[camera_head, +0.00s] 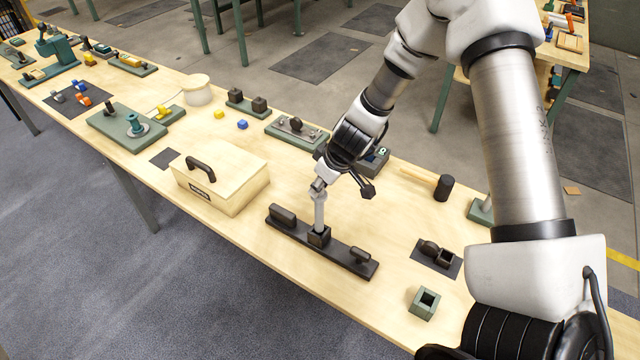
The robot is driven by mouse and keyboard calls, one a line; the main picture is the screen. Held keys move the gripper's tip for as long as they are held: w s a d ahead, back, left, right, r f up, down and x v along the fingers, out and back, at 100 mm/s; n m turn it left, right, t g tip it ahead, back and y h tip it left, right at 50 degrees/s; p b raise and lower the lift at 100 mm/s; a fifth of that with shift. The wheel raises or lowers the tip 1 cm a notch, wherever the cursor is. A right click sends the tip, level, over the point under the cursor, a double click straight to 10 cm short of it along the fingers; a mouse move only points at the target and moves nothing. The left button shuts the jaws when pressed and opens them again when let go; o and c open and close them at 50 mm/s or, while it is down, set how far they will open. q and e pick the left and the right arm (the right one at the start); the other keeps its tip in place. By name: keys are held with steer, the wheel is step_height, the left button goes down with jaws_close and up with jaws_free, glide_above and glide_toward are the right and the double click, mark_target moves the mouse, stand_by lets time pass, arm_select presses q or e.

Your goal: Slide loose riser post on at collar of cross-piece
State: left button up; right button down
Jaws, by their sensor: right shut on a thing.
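The cross-piece (342,255) is a long dark bar lying on the wooden bench, with raised dark blocks near both ends. A square dark collar (319,239) stands near its middle. The riser post (319,212) is a light grey rod, nearly upright, with its lower end at the collar's top; I cannot tell how far inside it is. My right gripper (323,182) is shut on the upper part of the post, coming down from the upper right and hiding its top. My left gripper is not in view.
A wooden box with a dark handle (232,190) stands close left of the cross-piece. A dark mat with small parts (437,262) and a green square socket (424,304) lie to the right. A mallet (440,186) and a green fixture (296,134) are behind.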

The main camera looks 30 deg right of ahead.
mark_target(323, 195)
steer(key=shift+f+b, duration=2.45)
steer(key=shift+f, duration=0.25)
steer(key=c, duration=0.9)
jaws_free()
steer(key=shift+o, duration=0.2)
steer(key=shift+r, duration=0.15)
steer(key=shift+s+r, duration=0.15)
steer(key=shift+r, duration=0.2)
steer(key=s+d, duration=0.4)
steer(key=s, duration=0.7)
steer(key=shift+s, duration=0.3)
steer(key=shift+r, duration=0.1)
